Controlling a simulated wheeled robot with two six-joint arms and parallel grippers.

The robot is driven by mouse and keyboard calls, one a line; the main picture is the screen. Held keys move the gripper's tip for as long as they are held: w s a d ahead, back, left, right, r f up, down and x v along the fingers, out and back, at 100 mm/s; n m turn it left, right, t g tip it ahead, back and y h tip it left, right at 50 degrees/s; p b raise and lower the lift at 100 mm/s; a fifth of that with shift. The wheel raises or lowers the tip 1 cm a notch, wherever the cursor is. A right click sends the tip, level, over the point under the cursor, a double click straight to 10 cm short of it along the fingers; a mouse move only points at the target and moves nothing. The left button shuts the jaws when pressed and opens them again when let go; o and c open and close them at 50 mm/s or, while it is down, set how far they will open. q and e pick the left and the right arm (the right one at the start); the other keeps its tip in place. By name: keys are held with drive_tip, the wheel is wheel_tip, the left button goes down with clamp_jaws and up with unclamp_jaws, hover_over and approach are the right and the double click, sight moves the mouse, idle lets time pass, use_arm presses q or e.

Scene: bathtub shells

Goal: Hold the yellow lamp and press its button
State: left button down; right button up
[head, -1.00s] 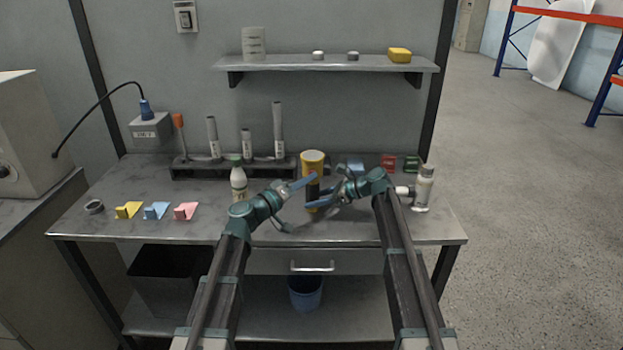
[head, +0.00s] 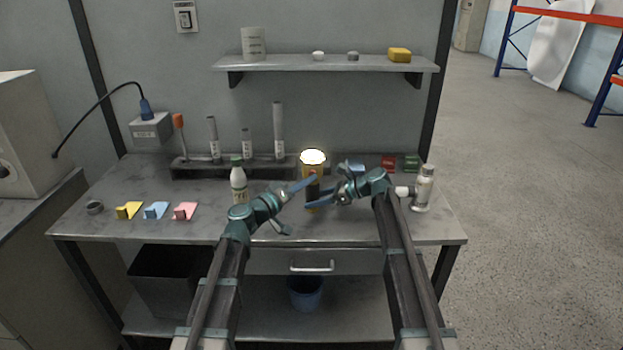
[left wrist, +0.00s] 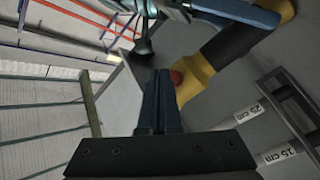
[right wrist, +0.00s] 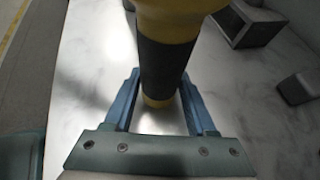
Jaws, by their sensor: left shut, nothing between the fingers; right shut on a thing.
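The yellow lamp (head: 312,170) stands upright over the middle of the desk, with a dark grip band and a glowing white top. My right gripper (head: 318,201) is shut around its dark lower part. The right wrist view shows the lamp (right wrist: 165,60) between the blue fingers of that gripper (right wrist: 160,95). My left gripper (head: 314,179) is shut and empty at the lamp's upper body. In the left wrist view its closed fingertips (left wrist: 161,76) are right by the red button (left wrist: 177,77) on the lamp (left wrist: 195,75); whether they touch is unclear.
A white bottle with green cap (head: 238,182) stands left of the lamp, and a silvery bottle (head: 423,188) to the right. A rack (head: 190,172) holding tubes is behind. The desk's front middle is mostly clear.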

use_arm(q)
drive_tip(key=s, duration=0.6)
idle(0.4)
use_arm(e)
drive_tip(key=o, duration=1.1)
drive_tip(key=shift+c, duration=0.2)
use_arm(q)
drive_tip(key=shift+r, duration=0.1)
use_arm(e)
drive_tip(key=shift+d+r, duration=0.1)
